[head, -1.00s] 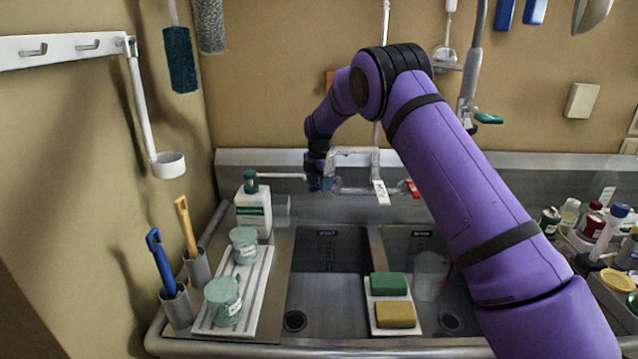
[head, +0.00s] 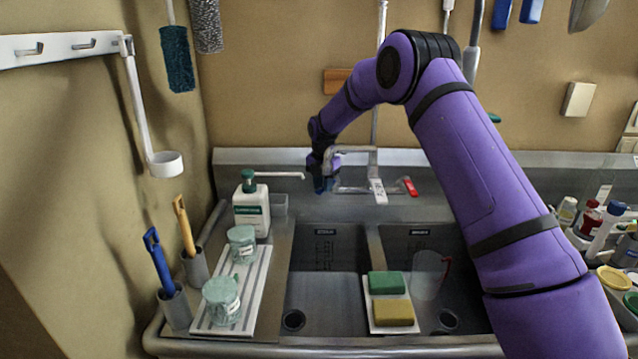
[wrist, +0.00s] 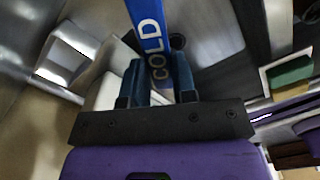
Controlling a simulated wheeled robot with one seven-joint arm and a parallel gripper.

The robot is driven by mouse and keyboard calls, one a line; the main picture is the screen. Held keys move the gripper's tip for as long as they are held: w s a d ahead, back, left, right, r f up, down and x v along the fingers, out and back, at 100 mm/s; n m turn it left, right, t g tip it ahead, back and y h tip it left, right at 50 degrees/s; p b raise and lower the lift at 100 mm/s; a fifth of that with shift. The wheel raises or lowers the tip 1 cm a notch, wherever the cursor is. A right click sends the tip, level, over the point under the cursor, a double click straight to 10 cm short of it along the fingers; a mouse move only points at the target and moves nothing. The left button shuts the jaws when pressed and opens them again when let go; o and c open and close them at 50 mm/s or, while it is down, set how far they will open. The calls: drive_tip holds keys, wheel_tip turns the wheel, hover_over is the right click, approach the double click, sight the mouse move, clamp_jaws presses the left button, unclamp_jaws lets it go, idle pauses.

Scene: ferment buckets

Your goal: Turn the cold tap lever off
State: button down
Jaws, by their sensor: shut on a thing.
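The blue cold tap lever (wrist: 150,40), marked COLD, runs between my fingers in the wrist view. My gripper (wrist: 160,78) is shut on it, one dark finger on each side. In the head view my gripper (head: 322,182) is at the left end of the tap (head: 352,188), in front of the back wall of the sink. There the blue lever is mostly hidden by the gripper. A red lever (head: 410,186) is at the tap's right end, and a white tag (head: 378,191) hangs at its middle.
The double sink (head: 328,250) lies below the tap. A pump bottle (head: 251,208) and a white tray (head: 256,280) with two lidded jars stand on the left. Sponges on a tray (head: 389,329) and a clear jug (head: 428,275) are near the divider. Bottles crowd the right.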

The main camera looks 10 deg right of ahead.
drive_tip(key=shift+s+d+n, duration=0.35)
drive_tip(key=shift+d+n, duration=0.25)
drive_tip(key=shift+n, duration=0.4)
drive_tip(key=shift+s+d+n, duration=0.3)
drive_tip(key=shift+d+n, duration=0.3)
drive_tip(key=shift+n, duration=0.4)
drive_tip(key=shift+s+d+n, duration=0.35)
drive_tip(key=shift+d+n, duration=0.25)
drive_tip(key=shift+n, duration=0.4)
drive_tip(key=c, duration=0.9)
unclamp_jaws()
